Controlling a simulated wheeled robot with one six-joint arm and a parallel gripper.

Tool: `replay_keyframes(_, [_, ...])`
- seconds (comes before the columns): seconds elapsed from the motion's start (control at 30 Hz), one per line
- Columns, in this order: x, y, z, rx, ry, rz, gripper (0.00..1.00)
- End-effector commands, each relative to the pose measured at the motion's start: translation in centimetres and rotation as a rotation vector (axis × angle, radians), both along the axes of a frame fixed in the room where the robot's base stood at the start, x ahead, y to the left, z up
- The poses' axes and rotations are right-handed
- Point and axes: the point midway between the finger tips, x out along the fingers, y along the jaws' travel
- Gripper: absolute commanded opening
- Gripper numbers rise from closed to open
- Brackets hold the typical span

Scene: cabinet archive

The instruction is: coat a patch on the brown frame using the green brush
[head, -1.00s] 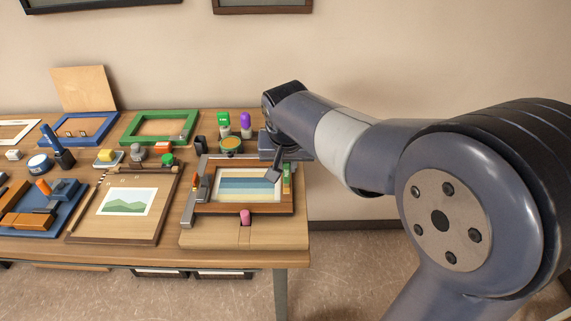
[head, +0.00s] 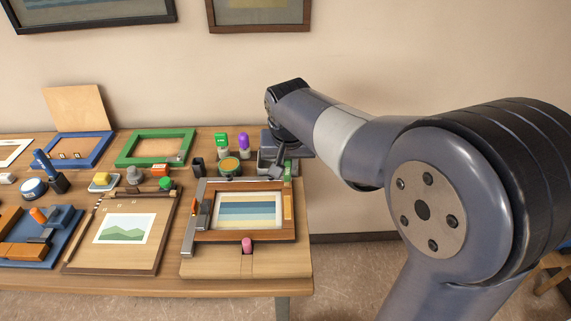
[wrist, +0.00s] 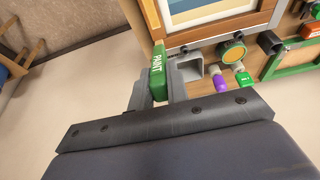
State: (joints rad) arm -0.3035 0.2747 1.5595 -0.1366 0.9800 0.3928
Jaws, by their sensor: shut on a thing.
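The brown frame (head: 245,237) lies flat on the table around a striped picture (head: 238,211). An ochre strip (head: 288,207) shows on its right side; I cannot tell whether it is paint. My gripper (head: 286,163) is at the frame's back right corner. It is shut on the green brush (wrist: 158,75), whose handle reads "PAINT" in the wrist view. The frame's edge (wrist: 190,36) shows just beyond the brush there. A round pot with an ochre top (head: 229,167) stands behind the frame.
A grey open box (wrist: 190,68) is close beside the brush. Green-capped (head: 222,143) and purple-capped (head: 244,143) items stand behind the pot.

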Motion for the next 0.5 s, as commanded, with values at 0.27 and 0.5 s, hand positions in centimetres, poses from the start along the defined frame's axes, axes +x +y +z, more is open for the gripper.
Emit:
replay_keyframes(0.27, [0.2, -0.5, 3.0, 0.000, -0.002, -0.001, 0.00])
replay_keyframes(0.5, [0.2, -0.8, 4.6, 0.000, -0.002, -0.001, 0.00])
